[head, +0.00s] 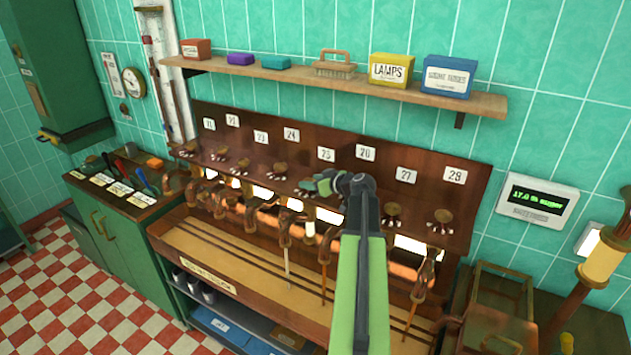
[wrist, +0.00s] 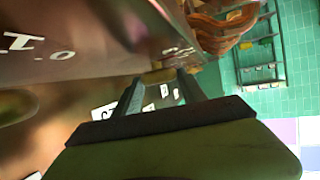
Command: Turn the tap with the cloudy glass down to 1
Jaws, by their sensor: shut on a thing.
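A dark wooden panel (head: 345,150) carries a row of brass tap knobs with white number marks around them, under plates numbered 21 to 28. My gripper (head: 318,184) is at the middle of the row, below the plate 25 (head: 326,154). In the wrist view my gripper (wrist: 160,80) is shut on a brass tap knob (wrist: 158,75). My arm hides part of the row, and the knob's setting is not readable. Lit sight glasses (head: 328,215) show behind copper pipes below the knobs. I cannot tell which glass is cloudy.
A shelf (head: 290,78) with boxes and a brush runs above the panel. Copper spouts (head: 285,225) stick out below the knobs over a slatted tray (head: 235,258). A green display (head: 537,200) hangs at the right. Checkered floor lies open at lower left.

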